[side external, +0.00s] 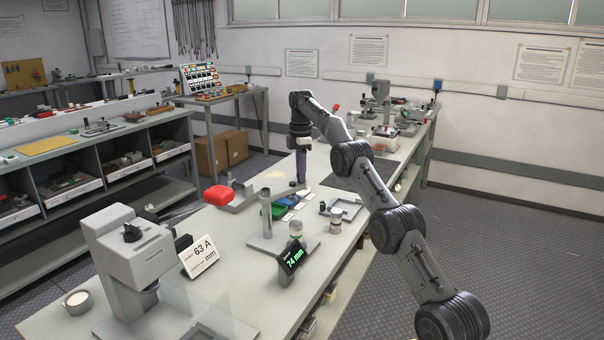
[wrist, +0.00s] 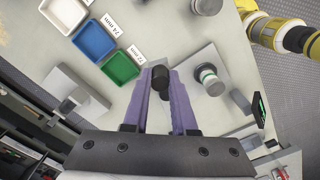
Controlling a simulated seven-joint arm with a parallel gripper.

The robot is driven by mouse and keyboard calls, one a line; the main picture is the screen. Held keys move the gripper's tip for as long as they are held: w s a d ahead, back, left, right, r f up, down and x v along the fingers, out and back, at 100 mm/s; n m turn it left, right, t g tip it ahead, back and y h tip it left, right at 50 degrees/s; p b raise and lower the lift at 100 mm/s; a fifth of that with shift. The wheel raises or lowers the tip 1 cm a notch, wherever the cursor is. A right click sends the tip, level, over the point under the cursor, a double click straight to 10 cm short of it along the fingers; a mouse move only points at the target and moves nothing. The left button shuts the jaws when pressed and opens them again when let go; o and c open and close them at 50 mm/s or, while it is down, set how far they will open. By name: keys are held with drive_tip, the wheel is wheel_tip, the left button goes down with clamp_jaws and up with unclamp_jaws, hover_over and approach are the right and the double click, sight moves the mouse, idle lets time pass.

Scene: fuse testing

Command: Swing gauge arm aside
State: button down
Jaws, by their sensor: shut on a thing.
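My gripper (wrist: 160,75) has its two purple fingers around a dark cylindrical knob (wrist: 158,84) in the wrist view. I cannot tell for certain whether this knob is part of the gauge arm. In the side view my gripper (side external: 300,182) points down near the small coloured trays. A grey post (side external: 266,215) stands on a flat plate in front of it. A pale fuse-like cylinder (side external: 296,228) stands upright on that plate, and shows in the wrist view (wrist: 208,75) right of my fingers. A dark display (side external: 291,258) reads 74 mm in green.
Green (wrist: 121,66), blue (wrist: 94,40) and white (wrist: 66,10) trays with labels lie left of my fingers. A grey machine (side external: 132,250) with a clear sheet stands front left beside a 63 A card (side external: 198,257). A red block (side external: 219,195) sits near the far-left bench edge.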

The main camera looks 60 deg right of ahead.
drive_tip(key=shift+w+r, duration=0.15)
drive_tip(key=shift+w, duration=0.05)
drive_tip(key=c, duration=0.7)
unclamp_jaws()
drive_tip(key=shift+s, duration=0.2)
